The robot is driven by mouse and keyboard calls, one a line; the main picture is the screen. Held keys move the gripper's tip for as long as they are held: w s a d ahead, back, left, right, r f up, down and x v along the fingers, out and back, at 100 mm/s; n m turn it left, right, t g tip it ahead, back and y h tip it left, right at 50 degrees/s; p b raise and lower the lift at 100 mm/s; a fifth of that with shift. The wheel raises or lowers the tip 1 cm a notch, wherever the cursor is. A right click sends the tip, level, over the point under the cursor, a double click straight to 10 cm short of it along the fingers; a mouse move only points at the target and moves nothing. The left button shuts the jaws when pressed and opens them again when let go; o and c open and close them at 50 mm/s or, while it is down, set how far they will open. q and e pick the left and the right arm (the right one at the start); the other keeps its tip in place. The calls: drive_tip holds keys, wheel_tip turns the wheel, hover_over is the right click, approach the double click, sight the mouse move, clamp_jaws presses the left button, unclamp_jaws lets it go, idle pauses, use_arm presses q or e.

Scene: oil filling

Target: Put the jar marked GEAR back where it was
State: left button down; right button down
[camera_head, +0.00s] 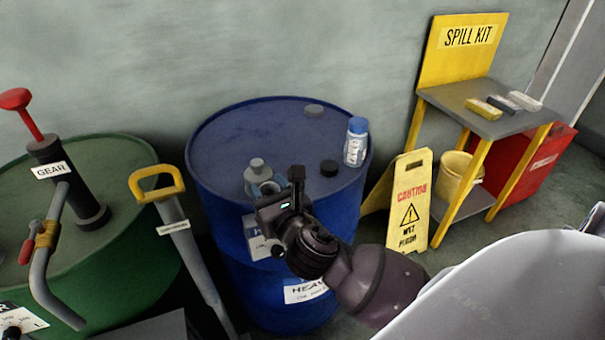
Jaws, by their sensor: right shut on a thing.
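My right gripper (271,190) reaches over the blue drum (225,135) from the lower right. It is shut on a small jar (257,172) with a grey lid, at the drum's front part. The gripper hides much of this jar, and I cannot read a GEAR mark on it. I cannot tell whether its base touches the drum top. A second, clear jar (355,146) with a blue lid stands upright at the drum's right edge; its label is too small to read. The word GEAR shows on the hand pump (62,190) on the green drum (125,165). My left gripper is out of view.
A black cap (329,168) and a grey cap (314,110) are on the blue drum's top. A yellow-handled hand truck (157,184) stands between the drums. A yellow caution sign (410,205) and the spill kit stand (495,122) are at the right.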

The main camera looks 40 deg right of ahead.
drive_tip(key=w+d+r+m+g+h+p, duration=0.3)
drive_tip(key=w+d+r+m+h+p, duration=0.25)
drive_tip(key=d+r, duration=0.35)
drive_tip(key=w+d+r+m+g+h+p, duration=0.45)
drive_tip(key=d+r+h+p, duration=0.2)
drive_tip(key=r, duration=0.55)
wheel_tip(320, 180, down, 20)
drive_tip(key=b, duration=0.2)
drive_tip(key=shift+w+n, duration=0.2)
drive_tip(key=shift+n, duration=0.2)
drive_tip(key=shift+a+f+t, duration=0.1)
drive_tip(key=shift+f+t, duration=0.1)
drive_tip(key=shift+t, duration=0.05)
drive_tip(key=c, duration=0.6)
unclamp_jaws()
